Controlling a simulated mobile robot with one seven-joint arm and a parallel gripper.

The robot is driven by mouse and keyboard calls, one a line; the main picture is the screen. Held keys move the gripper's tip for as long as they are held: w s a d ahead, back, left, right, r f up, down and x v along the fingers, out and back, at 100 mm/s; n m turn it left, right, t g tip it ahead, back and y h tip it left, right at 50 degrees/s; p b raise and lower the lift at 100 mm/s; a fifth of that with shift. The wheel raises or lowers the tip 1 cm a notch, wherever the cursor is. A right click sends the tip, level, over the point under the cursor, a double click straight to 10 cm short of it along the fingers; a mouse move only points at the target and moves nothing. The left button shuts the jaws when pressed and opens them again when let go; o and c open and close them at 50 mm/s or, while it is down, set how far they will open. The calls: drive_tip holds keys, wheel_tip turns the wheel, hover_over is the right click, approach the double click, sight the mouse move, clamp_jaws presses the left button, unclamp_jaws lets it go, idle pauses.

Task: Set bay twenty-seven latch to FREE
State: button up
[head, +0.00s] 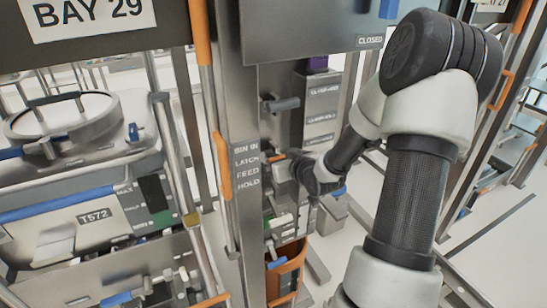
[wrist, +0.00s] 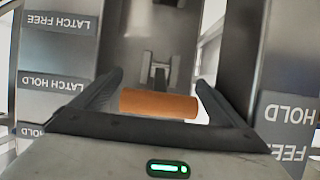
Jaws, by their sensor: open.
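An orange latch handle (wrist: 158,104) lies crosswise between the two fingers of my gripper (wrist: 160,80) in the wrist view. The fingers are open, with small gaps visible at either end of the handle. A grey bracket (wrist: 160,68) shows just past the handle. Upside-down plates at the left read LATCH FREE (wrist: 60,22) and LATCH HOLD (wrist: 54,84). In the head view my gripper (head: 283,160) reaches the narrow control column from the right. My wrist covers much of the handle there. Which bay the column belongs to cannot be read.
A grey lever (head: 281,104) sticks out above my gripper. An orange bin (head: 287,272) and small levers sit below. The BAY 29 sign (head: 88,15) and bin T572 (head: 95,216) are at left. Bare floor (head: 490,235) lies right.

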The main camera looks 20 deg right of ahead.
drive_tip(key=shift+x, duration=1.15)
